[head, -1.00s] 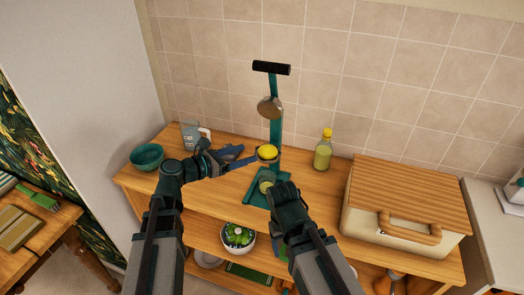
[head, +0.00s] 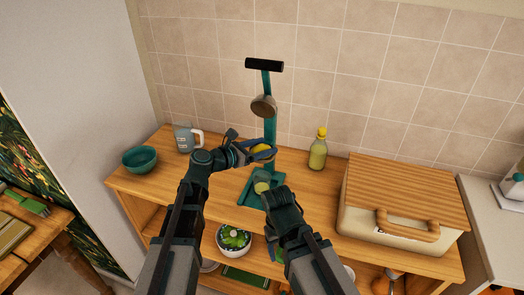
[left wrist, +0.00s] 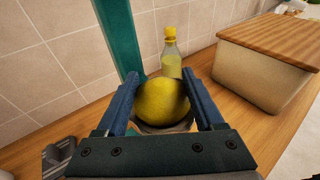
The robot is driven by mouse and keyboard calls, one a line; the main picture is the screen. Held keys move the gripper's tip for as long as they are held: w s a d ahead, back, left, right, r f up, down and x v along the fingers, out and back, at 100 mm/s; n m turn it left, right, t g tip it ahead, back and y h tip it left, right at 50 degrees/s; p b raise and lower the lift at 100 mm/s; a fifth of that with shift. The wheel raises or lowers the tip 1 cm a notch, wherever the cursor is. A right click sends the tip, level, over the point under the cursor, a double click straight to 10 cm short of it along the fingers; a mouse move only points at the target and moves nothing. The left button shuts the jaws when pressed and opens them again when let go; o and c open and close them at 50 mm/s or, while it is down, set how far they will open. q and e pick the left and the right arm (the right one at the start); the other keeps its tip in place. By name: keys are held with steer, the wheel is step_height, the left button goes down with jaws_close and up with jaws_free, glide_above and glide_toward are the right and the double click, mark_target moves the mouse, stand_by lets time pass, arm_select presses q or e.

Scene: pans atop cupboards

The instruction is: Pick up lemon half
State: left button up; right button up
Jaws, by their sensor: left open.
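The yellow lemon half (head: 260,148) sits in a round metal cup on the teal press (head: 270,120). It also shows in the left wrist view (left wrist: 163,102), with the cup's rim (left wrist: 160,128) just under it. My left gripper (head: 264,151) is open. Its two blue fingers (left wrist: 162,78) stand on either side of the lemon half; contact cannot be told. In the head view the fingers partly cover the lemon half and hide the cup. My right gripper (head: 272,190) is by the front of the press base; its jaws cannot be made out.
A pale yellow-green round item (head: 262,187) is near my right gripper. A bottle with a yellow cap (head: 318,152) stands right of the press, and a cream box with a wooden lid (head: 402,195) farther right. A jug (head: 184,138) and teal bowl (head: 140,159) stand left.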

arm_select(q)
steer(key=x, duration=0.2)
steer(key=shift+w+d+f, duration=0.1)
steer(key=shift+w+d, duration=0.15)
steer(key=shift+c, duration=0.3)
jaws_close()
